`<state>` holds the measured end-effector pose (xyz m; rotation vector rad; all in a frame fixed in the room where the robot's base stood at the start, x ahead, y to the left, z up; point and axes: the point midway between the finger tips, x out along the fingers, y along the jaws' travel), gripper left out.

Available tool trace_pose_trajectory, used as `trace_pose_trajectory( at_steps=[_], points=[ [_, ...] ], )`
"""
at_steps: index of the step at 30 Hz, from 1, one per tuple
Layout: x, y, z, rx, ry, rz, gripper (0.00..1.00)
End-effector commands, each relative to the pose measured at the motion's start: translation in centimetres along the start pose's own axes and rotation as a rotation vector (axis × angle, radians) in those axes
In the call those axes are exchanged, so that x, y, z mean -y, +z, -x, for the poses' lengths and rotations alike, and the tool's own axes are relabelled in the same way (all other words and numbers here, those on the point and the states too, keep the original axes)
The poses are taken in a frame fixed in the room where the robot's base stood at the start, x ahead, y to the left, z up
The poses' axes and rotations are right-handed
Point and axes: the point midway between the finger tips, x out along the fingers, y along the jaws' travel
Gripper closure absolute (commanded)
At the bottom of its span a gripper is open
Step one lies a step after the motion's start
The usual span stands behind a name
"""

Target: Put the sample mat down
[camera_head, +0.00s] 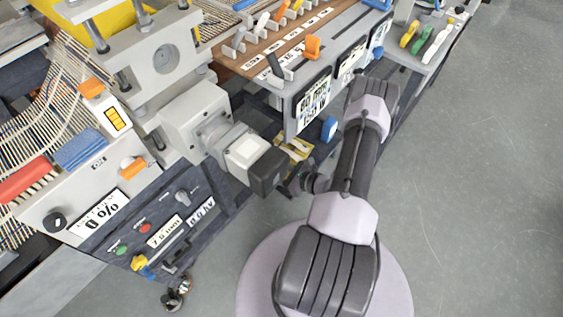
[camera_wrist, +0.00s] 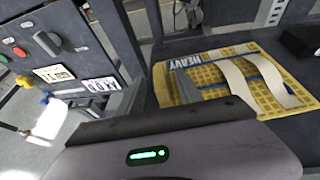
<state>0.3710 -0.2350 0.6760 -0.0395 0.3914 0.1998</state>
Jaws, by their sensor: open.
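The sample mat (camera_wrist: 217,75) is a yellow grid sheet with pale curved strips, blue bands and a label reading HEAVY. In the wrist view it lies on a dark flat surface (camera_wrist: 285,127), right of centre. A small yellow part, likely the same mat, shows beside my gripper in the head view (camera_head: 296,148). My gripper (camera_wrist: 160,88) is open at the mat's near left edge, by the label. Whether a finger touches the mat I cannot tell. In the head view the gripper is mostly hidden by my arm and the machine's motor.
A control panel (camera_wrist: 48,62) with knobs and buttons stands left in the wrist view. A bench with orange clips (camera_head: 312,47) is above. Grey floor (camera_head: 480,190) is clear at right.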

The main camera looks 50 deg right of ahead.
Motion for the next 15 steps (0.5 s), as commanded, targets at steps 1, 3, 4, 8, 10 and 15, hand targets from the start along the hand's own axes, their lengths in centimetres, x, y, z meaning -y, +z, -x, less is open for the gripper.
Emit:
trace_pose_trajectory(
  at_steps=[1,3,4,8,10,15],
  points=[
    [-0.06,-0.32,-1.05,0.0,0.003,0.003,0.58],
    [-0.02,-0.17,-1.75,0.0,0.002,0.002,0.58],
    [0.0,-0.11,-1.88,0.0,0.001,0.001,0.58],
    [0.07,0.05,-1.89,0.0,-0.002,0.0,0.58],
    [0.06,0.06,-1.87,0.0,-0.001,0.0,0.58],
    [0.05,0.05,-1.85,0.0,-0.001,0.0,0.92]
  ],
)
